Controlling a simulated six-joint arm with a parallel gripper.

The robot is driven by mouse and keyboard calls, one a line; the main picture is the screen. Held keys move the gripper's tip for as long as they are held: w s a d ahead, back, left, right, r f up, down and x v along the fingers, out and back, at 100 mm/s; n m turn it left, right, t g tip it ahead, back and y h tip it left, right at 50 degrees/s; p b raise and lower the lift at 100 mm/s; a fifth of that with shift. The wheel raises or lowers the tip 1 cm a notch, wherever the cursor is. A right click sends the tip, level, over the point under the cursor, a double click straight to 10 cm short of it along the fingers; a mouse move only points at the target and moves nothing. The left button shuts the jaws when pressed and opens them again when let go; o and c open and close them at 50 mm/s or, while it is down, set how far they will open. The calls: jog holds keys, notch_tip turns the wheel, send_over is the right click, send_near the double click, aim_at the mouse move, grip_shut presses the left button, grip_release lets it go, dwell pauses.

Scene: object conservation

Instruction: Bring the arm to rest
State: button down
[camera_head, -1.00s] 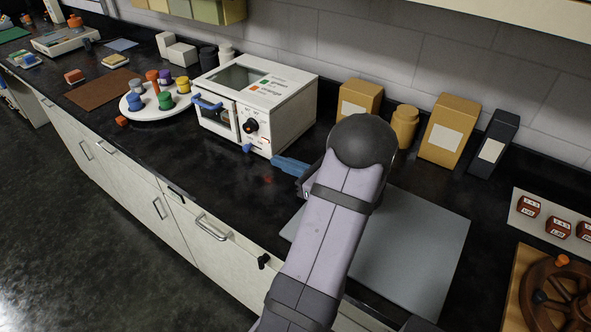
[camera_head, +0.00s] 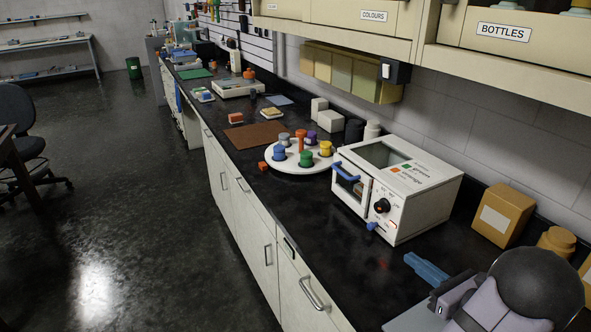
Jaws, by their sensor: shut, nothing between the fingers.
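My arm (camera_head: 520,290) shows at the bottom right, over the black counter and the grey mat (camera_head: 420,318). My gripper (camera_head: 428,270) has blue fingers that lie together, pointing left toward the white oven. It is shut and empty, above the counter in front of the oven and apart from it. The white oven (camera_head: 425,190) has a blue door handle, a black dial and a window in its top.
A white round tray (camera_head: 290,166) with several coloured pegs stands left of the oven. A brown mat (camera_head: 255,134) and a white scale-like box (camera_head: 238,88) lie beyond. A tan box (camera_head: 503,215) stands right of the oven. Shelves overhang the counter.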

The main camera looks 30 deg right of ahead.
jog(key=w+a+n+g+y, duration=0.1)
jog(key=w+a+n+y, duration=0.1)
jog(key=a, duration=0.2)
jog(key=w+a+n+g+y+p, duration=0.1)
jog(key=w+a+n, duration=0.1)
jog(key=a, duration=0.2)
jog(key=w+a+n+g+y, duration=0.1)
jog(key=w+a+n+y, duration=0.1)
jog(key=a, duration=0.2)
jog(key=shift+a+f+y, duration=0.1)
jog(key=shift+f+y, duration=0.1)
jog(key=shift+y, duration=0.1)
jog(key=a+f+n+g+y+p, duration=0.15)
jog(key=a+n+g, duration=0.4)
jog(key=a, duration=0.55)
jog(key=s+a+n+g+h+p, duration=0.2)
jog(key=a+n, duration=0.5)
jog(key=n, duration=0.5)
jog(key=s+a+r+n+g+h+p, duration=0.1)
jog(key=s+a+n+g+h, duration=0.3)
jog(key=n, duration=0.9)
jog(key=s+a+g+p, duration=0.1)
jog(key=s+a, duration=0.2)
jog(key=shift+a+g+p, duration=0.35)
jog(key=shift+a+p, duration=0.05)
